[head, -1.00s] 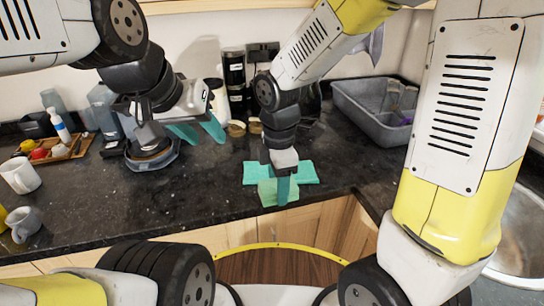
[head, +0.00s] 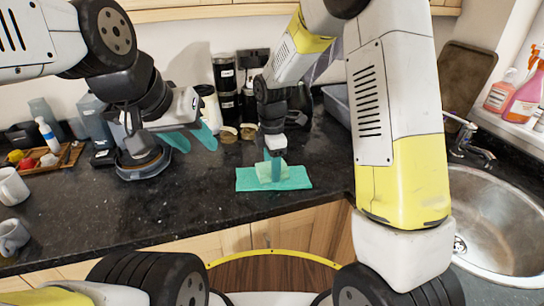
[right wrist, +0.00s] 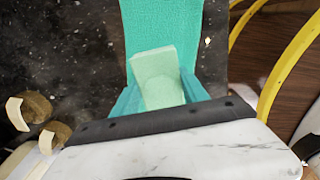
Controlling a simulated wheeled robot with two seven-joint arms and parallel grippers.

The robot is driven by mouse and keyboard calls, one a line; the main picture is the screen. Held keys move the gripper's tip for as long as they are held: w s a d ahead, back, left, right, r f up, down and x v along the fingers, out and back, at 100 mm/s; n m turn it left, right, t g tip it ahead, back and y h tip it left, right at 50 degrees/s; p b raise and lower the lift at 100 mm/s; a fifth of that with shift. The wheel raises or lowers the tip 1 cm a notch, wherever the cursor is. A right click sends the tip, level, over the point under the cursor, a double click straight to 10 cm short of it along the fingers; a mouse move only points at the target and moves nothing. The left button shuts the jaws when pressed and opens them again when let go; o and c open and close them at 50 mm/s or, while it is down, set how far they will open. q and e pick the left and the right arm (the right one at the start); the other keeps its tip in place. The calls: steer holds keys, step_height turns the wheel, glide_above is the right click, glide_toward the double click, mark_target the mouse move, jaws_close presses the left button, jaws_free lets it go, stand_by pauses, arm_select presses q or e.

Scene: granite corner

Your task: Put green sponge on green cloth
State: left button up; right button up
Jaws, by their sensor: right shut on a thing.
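The green cloth (head: 245,181) lies flat on the dark counter near its front edge; it is teal and also shows in the right wrist view (right wrist: 160,25). The pale green sponge (head: 264,170) is between the fingers of my right gripper (head: 274,172), over the middle of the cloth. In the right wrist view the sponge (right wrist: 158,72) sits between both teal fingers (right wrist: 160,100). I cannot tell whether it touches the cloth. My left gripper (head: 192,138) is open and empty above the counter at the left, away from the cloth.
A wooden tray with small items (head: 52,158) and mugs (head: 12,187) stand at the left. Dark canisters (head: 226,80) stand at the back, a grey basin (head: 337,103) behind my right arm. A sink (head: 500,225) is at the right. Counter left of the cloth is clear.

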steer(key=shift+f, duration=0.3)
steer(key=shift+f, duration=0.45)
steer(key=o, duration=1.3)
steer(key=shift+f, duration=0.1)
